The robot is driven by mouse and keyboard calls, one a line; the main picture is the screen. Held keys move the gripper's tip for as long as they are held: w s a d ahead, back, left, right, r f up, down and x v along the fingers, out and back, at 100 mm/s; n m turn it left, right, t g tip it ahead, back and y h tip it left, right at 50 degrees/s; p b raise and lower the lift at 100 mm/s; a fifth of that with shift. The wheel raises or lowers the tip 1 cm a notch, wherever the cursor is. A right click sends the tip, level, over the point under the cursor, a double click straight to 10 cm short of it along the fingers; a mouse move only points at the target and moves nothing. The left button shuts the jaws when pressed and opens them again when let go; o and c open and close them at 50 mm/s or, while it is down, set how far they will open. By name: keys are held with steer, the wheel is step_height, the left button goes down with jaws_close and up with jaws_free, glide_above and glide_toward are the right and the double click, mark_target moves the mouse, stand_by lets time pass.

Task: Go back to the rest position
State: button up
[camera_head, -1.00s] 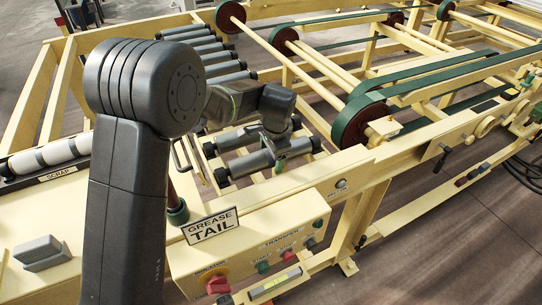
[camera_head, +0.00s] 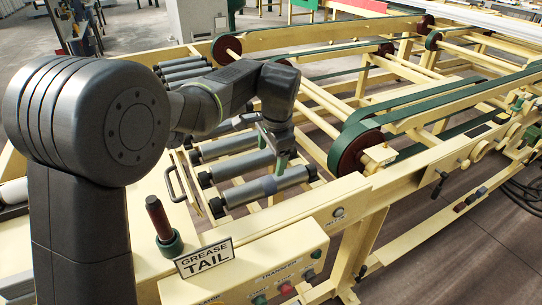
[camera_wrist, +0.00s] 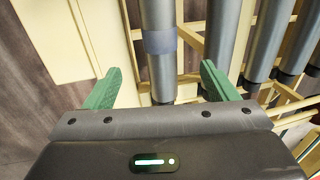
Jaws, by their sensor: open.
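My gripper (camera_head: 278,152) hangs over the grey rollers at the end of the yellow conveyor frame in the head view. In the wrist view my gripper (camera_wrist: 160,88) shows two green fingers wide apart with nothing between them in their grasp. A grey roller (camera_wrist: 160,50) with a bluish band lies beyond the fingers, and I cannot tell exactly how far below them it is. The same row of rollers (camera_head: 262,188) shows in the head view, partly hidden by my arm.
A "GREASE TAIL" sign (camera_head: 205,258) and a brown-handled tool with a green collar (camera_head: 159,222) stand at the front of the yellow machine. A control box (camera_head: 270,275) with buttons is at the bottom. Green belts on pulleys (camera_head: 352,152) run to the right.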

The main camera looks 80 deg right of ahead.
mark_target(268, 180)
steer(key=shift+f, duration=0.1)
steer(key=f, duration=0.4)
steer(key=w+d+f+p, duration=0.1)
steer(key=f, duration=0.4)
steer(key=d+f, duration=0.1)
steer(key=f, duration=0.3)
steer(key=shift+w+f+p, duration=0.25)
steer(key=shift+w+p, duration=0.1)
steer(key=shift+w, duration=0.05)
steer(key=shift+r, duration=0.3)
step_height(268, 180, up, 12)
steer(key=s+a+b, duration=0.2)
steer(key=f, duration=0.4)
steer(key=w+d+f+p, duration=0.1)
steer(key=f, duration=0.3)
steer(key=w+d+f+p, duration=0.1)
steer(key=f, duration=0.3)
steer(key=shift+f, duration=0.4)
step_height(268, 180, up, 8)
steer(key=p, duration=0.4)
steer(key=shift+f, duration=0.25)
steer(key=shift+r, duration=0.1)
